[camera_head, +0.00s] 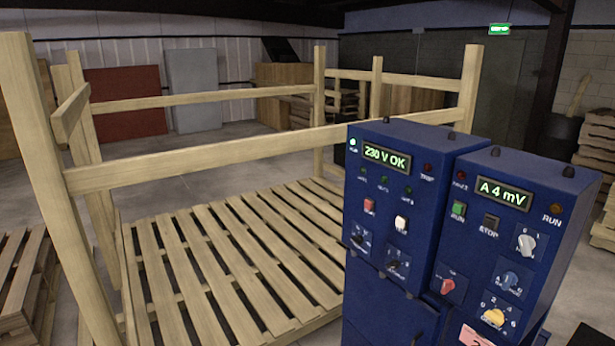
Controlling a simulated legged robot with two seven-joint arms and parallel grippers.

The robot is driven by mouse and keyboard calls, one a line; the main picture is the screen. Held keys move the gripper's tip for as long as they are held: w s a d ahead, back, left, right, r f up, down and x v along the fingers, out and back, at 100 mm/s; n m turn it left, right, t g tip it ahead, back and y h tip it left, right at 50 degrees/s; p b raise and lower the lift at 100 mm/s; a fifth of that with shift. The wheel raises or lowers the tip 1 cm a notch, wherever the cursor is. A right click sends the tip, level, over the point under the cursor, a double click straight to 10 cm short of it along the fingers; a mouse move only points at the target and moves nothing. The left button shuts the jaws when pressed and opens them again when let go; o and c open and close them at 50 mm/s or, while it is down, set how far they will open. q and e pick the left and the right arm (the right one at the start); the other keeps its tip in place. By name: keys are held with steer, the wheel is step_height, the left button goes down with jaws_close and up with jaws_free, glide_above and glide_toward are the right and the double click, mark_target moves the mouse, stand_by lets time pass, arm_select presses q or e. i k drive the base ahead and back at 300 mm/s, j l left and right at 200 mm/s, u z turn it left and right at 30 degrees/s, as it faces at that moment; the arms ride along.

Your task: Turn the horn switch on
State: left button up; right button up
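Two blue control boxes stand at the lower right. The left box (385,150) has a lit display (386,158) reading "230 V OK", a red switch (369,206), a white switch (401,223) and two dark switches (361,240) below. The right box (560,190) has a display (503,194) reading "A 4 mV", a green RUN button (458,211), a dark STOP button (490,225), and grey, blue and yellow knobs. A red knob (447,286) sits lower left of these. The small labels are unreadable, so I cannot tell which is the horn switch. Neither gripper is in view.
A wooden frame with a rail (230,150) surrounds a slatted pallet platform (220,260) left of the boxes. Another pallet (25,270) lies at the far left, and stacked pallets (598,145) stand at the right edge. Open concrete floor shows behind the frame.

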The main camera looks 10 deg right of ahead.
mark_target(527, 243)
steer(key=z, duration=1.6)
